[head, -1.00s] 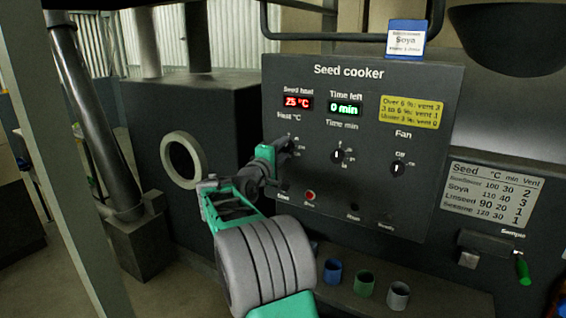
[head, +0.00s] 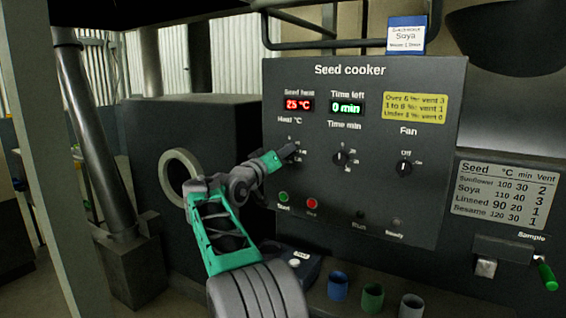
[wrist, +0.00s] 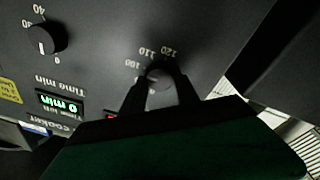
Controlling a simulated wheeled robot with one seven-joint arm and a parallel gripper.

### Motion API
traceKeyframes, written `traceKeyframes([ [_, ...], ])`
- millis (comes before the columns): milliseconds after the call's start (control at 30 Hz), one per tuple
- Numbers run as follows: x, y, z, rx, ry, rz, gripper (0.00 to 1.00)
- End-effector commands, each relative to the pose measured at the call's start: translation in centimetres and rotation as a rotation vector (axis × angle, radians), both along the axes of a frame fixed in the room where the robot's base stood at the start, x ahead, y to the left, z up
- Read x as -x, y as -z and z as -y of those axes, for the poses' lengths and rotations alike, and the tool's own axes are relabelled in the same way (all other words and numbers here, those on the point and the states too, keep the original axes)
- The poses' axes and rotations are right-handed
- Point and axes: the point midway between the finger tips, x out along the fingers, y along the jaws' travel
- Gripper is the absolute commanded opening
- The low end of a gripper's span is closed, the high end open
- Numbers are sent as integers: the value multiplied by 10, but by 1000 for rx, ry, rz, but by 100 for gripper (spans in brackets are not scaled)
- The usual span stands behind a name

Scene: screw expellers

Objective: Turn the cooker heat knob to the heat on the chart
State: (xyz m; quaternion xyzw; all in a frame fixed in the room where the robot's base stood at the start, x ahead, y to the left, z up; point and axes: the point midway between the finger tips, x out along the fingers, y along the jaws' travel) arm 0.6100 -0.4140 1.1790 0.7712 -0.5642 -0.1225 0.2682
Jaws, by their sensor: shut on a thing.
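My gripper (head: 284,154) is shut on the dark heat knob (wrist: 158,77) at the left of the seed cooker panel (head: 350,210). In the wrist view its two dark fingers (wrist: 161,90) stand either side of the knob, with marks 100, 110 and 120 around it. The knob's pointer is hidden. The red seed heat display (head: 299,104) reads 25 °C. The white chart (head: 505,195) at the right lists Sunflower 100, Soya 110, Linseed 90 and Sesame 120. A blue and white card (head: 406,36) reading Soya stands on top of the panel.
The time knob (head: 340,157) and fan knob (head: 404,168) are to the right. A green start button (head: 283,197) and a red button (head: 312,203) sit below. Several cups, one blue (head: 338,287), stand on the ledge. A sample handle (head: 545,274) sticks out at right.

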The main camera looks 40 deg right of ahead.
Motion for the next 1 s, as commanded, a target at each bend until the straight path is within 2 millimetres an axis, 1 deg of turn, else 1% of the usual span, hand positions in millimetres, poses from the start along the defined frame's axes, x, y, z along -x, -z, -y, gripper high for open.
traceKeyframes([
  [33,-1,4,0,-14,0,39,0],
  [600,-1,1,0,-187,0,523,0],
  [800,-1,1,0,-230,-1,638,0],
  [1000,-1,0,0,-254,0,707,0],
])
